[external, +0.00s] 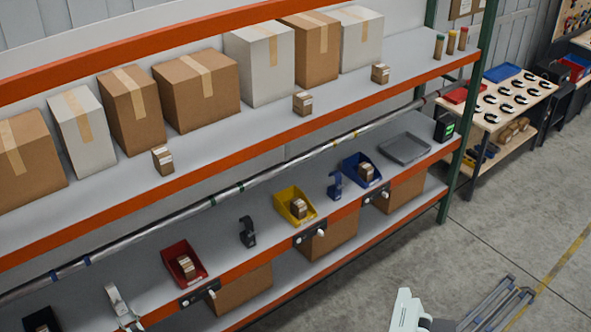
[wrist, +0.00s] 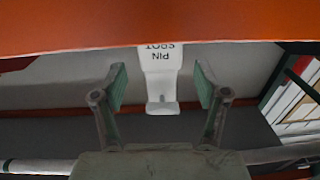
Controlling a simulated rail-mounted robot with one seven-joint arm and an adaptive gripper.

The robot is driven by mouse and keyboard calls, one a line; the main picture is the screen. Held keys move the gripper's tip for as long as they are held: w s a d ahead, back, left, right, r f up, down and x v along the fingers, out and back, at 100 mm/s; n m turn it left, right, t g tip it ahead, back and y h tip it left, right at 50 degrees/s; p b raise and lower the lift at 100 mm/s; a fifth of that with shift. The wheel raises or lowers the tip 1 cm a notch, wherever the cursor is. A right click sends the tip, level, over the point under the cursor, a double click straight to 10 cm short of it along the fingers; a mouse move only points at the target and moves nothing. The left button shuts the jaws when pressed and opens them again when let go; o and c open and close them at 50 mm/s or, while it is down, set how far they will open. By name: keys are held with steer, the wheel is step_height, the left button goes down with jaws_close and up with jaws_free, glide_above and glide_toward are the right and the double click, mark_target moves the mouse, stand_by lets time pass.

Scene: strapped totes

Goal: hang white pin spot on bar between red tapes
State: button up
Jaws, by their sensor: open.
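The white pin spot (external: 118,300) is on the lower grey shelf at the left in the external view. In the wrist view the white pin spot (wrist: 161,62) shows its upside-down lettering and a hooked end. My gripper (wrist: 161,88) is open, with one finger on each side of it and a visible gap to both. The metal bar (external: 150,231) runs along the rack above that shelf. Blue, green and yellow tapes show on it; I cannot make out red tapes.
A red bin (external: 173,253), yellow bin (external: 283,193) and blue bin (external: 352,160) hold small boxes along the shelf. A black clamp (external: 247,232) and blue clamp (external: 335,186) stand between them. An orange beam (wrist: 160,25) crosses the top of the wrist view.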

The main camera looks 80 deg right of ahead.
mark_target(122, 312)
steer(key=b+x, duration=0.1)
steer(key=x, duration=0.1)
steer(key=b+x, duration=0.3)
steer(key=x, duration=0.1)
steer(key=shift+w+d+f, duration=0.15)
steer(key=shift+w+f, duration=0.2)
steer(key=shift+w+d+r+b, duration=0.2)
steer(key=shift+w+d+b, duration=0.3)
steer(key=shift+b, duration=0.25)
steer(key=shift+r, duration=0.1)
steer(key=c, duration=1.1)
steer(key=shift+c, duration=0.2)
steer(key=shift+r, duration=0.2)
steer(key=shift+r+b, duration=1.1)
steer(key=shift+r, duration=0.25)
